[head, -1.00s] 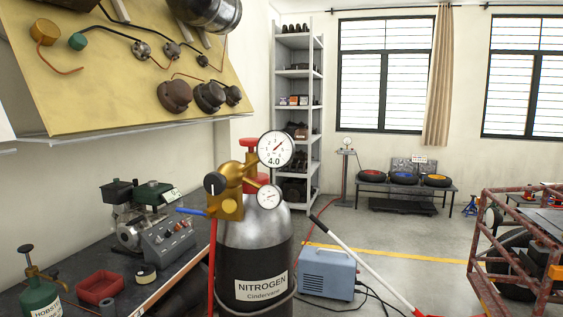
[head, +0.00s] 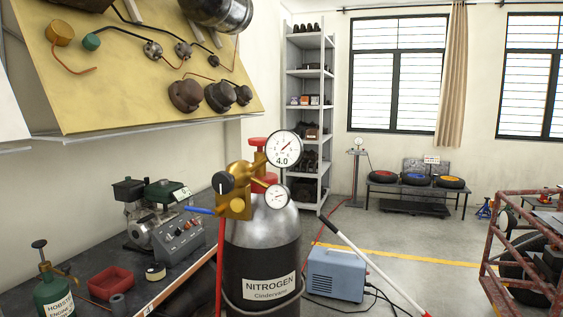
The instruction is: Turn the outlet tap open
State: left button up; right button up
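The nitrogen cylinder (head: 262,248) stands upright in the middle of the head view, dark below and silver above, with a white label. A brass regulator (head: 238,190) sits at its top, with a large gauge (head: 284,148) marked 4.0 and a smaller gauge (head: 277,196). A black knob (head: 224,183) is on the regulator's left face. A blue lever (head: 199,210) sticks out to the left at the regulator's lower side, roughly level; it may be the outlet tap. A red hose (head: 220,268) hangs straight down below it. Neither of my grippers shows.
A dark workbench (head: 190,262) on the left holds a grey control box (head: 178,238), a red tray (head: 111,282) and a green bottle (head: 53,292). A blue-grey machine (head: 336,273) and a white-red pole (head: 368,262) are right of the cylinder. A red frame (head: 520,262) stands far right.

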aim_at(218, 210)
jog(key=i+j, duration=0.1)
jog(key=j, duration=0.3)
jog(key=i+j, duration=0.1)
jog(key=j, duration=0.25)
jog(key=i+j, duration=0.1)
jog(key=j, duration=0.3)
jog(key=j+z, duration=0.35)
jog(key=i+j+z, duration=0.1)
jog(key=j+z, duration=0.25)
jog(key=l, duration=0.1)
